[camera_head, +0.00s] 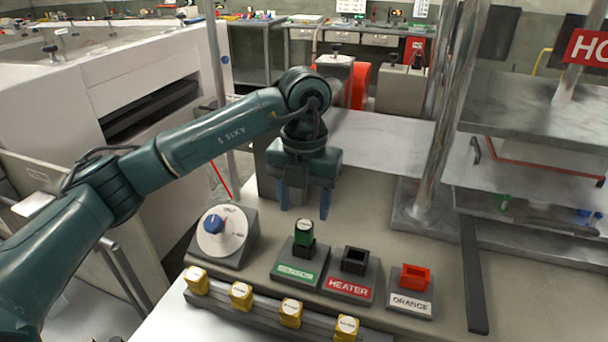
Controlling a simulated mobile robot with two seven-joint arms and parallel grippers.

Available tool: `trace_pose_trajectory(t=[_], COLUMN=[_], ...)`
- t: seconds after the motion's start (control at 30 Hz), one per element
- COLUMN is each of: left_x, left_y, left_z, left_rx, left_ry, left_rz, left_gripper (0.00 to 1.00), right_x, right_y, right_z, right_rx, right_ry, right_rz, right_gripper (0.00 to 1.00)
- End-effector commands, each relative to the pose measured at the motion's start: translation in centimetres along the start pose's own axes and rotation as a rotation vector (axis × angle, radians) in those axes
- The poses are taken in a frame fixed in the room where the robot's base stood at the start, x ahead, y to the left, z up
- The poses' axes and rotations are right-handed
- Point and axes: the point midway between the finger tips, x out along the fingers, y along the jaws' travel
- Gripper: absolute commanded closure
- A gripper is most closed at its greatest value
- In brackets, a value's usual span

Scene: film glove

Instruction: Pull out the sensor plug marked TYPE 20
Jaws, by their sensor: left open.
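The print on the plug is too small to read, so I cannot confirm TYPE 20. My left gripper (304,200) points down with its two blue fingers apart and nothing between them. It is above and behind the plug in the picture, apart from it. My right gripper does not show.
The HEATER block (350,288) and ORANGE block (411,304) stand to the right. A dial with a blue knob (213,224) is at left. A metal post (440,120) rises at right.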

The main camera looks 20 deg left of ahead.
Motion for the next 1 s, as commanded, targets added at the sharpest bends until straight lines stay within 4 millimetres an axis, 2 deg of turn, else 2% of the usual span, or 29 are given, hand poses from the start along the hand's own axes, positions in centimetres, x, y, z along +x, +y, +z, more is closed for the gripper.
trace_pose_trajectory(t=[0.03, 0.2, 0.4, 0.73, 1.0], left_x=[1.1, 3.8, 5.5, 5.8, 5.8], left_y=[0.0, 0.0, 0.0, 0.0, 0.0], left_z=[-0.1, -0.1, 0.0, 0.0, 0.0], left_rx=[0.0, -0.001, 0.0, 0.0, 0.0], left_ry=[0.004, 0.003, 0.001, -0.001, -0.001], left_rz=[0.001, -0.001, -0.002, -0.001, -0.001], left_gripper=[0.45, 0.45, 0.45, 0.45, 0.67], right_x=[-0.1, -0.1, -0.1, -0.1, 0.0], right_y=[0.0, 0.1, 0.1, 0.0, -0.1], right_z=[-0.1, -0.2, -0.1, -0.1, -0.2], right_rx=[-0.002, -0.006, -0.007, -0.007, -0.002], right_ry=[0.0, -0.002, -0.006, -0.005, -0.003], right_rz=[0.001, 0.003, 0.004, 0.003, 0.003], right_gripper=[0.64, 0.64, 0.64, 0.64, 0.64])
